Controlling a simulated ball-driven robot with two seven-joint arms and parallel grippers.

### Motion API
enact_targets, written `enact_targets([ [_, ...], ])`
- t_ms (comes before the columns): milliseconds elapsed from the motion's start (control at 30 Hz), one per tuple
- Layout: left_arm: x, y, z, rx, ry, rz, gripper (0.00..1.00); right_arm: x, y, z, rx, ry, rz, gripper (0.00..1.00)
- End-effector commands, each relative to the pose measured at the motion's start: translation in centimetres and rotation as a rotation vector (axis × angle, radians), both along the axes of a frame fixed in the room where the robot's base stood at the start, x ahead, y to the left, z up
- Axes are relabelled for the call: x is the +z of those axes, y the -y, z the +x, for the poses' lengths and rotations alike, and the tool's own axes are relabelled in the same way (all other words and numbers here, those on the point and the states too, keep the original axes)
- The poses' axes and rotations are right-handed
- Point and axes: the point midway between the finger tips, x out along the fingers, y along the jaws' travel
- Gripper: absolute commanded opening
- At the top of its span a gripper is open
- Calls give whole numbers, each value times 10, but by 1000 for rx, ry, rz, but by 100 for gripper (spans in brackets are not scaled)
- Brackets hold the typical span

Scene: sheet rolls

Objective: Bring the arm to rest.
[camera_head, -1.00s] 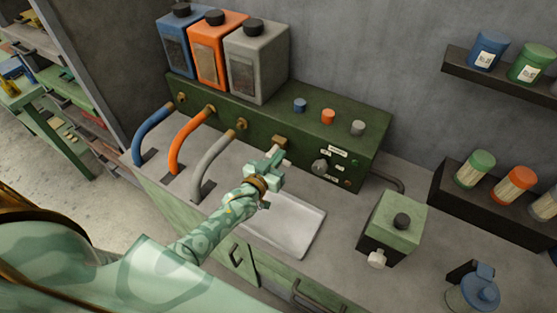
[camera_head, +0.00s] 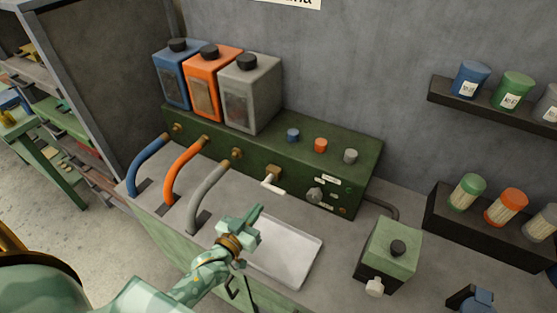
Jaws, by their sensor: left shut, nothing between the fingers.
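My left gripper (camera_head: 251,219) is shut and empty. It hovers over the left end of the pale tray (camera_head: 291,257) on the grey counter. It is apart from the green dispenser box (camera_head: 330,165) behind it. A white lever (camera_head: 273,186) under a brass spout on that box's front shows clear of the fingers. My left arm (camera_head: 195,285) comes in from the lower left. My right gripper is not in view.
Blue, orange and grey tanks (camera_head: 250,92) stand on the dispenser. Blue, orange and grey hoses (camera_head: 208,194) arch down to the counter left of my gripper. A small green box (camera_head: 392,248) stands at right. Shelves with rolls (camera_head: 467,192) are on the far right.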

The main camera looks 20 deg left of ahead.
Motion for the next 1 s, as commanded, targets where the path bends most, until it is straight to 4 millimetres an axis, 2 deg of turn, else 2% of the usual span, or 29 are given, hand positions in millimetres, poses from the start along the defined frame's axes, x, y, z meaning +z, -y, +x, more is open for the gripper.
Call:
enact_targets([
  [200, 0, 2, -1, -5, -19, 20, 0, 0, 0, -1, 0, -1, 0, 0],
  [367, 5, 15, -10, -36, -164, 182, 0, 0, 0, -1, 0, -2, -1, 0],
  [467, 14, 20, -28, -54, -316, 353, 0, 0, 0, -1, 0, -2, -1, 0],
  [600, 32, 12, -61, -58, -507, 566, 0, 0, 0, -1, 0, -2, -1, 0],
  [1000, 86, -23, -136, -24, -826, 889, 0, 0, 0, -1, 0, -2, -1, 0],
])
